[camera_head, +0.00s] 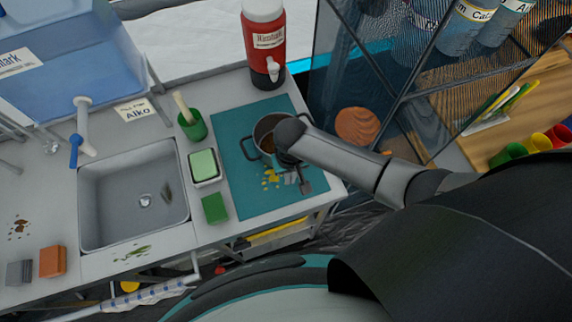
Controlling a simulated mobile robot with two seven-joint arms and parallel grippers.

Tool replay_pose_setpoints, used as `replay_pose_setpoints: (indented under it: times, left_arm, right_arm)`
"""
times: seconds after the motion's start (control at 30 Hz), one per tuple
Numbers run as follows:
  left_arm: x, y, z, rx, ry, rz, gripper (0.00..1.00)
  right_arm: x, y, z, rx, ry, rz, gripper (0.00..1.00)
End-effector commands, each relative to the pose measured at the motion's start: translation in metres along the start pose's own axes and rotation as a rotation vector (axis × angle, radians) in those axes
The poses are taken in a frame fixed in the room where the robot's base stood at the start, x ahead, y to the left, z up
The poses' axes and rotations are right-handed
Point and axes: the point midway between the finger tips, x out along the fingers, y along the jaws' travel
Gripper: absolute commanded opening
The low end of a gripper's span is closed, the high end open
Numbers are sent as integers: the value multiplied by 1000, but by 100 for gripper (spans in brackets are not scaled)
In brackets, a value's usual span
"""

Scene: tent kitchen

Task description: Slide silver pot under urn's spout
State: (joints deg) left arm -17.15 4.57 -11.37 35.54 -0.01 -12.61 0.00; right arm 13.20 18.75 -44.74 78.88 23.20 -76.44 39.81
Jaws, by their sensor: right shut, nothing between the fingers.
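The silver pot (262,129) stands on the teal mat (237,172), with its dark handles out to the sides and something brown inside. The red urn (264,45) with a white lid stands behind it at the back of the counter. Its white spout (272,68) faces the front, above and behind the pot. My right gripper (289,160) is at the pot's right front side, shut and empty. My wrist hides the pot's right part, and I cannot tell whether the fingers touch it. My left gripper is not in view.
A green cup with a brush (193,125), a soap dish (204,166) and a green sponge (215,208) stand left of the mat. The sink (133,195) is further left. Yellow bits (270,178) lie on the mat's front. The mat between pot and urn looks clear.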

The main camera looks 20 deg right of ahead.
Motion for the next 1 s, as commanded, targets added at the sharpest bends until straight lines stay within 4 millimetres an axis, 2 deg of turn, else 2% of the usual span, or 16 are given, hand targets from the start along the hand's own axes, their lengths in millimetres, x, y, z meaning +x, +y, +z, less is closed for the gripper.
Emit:
replay_pose_setpoints:
  times: [0.07,0.13,0.3,0.5,0.87,1.0]
  left_arm:
    - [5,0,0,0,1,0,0]
    - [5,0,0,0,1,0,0]
    - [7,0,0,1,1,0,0]
    - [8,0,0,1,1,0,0]
    - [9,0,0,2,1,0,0]
    - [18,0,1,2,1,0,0]
  right_arm:
    - [13,0,-2,0,1,1,0]
    - [9,0,-16,0,4,0,0]
    - [9,0,-32,-1,1,1,0]
    - [9,0,-39,-1,0,1,0]
    - [9,0,-41,-1,1,0,0]
    - [11,-1,-58,1,5,0,0]
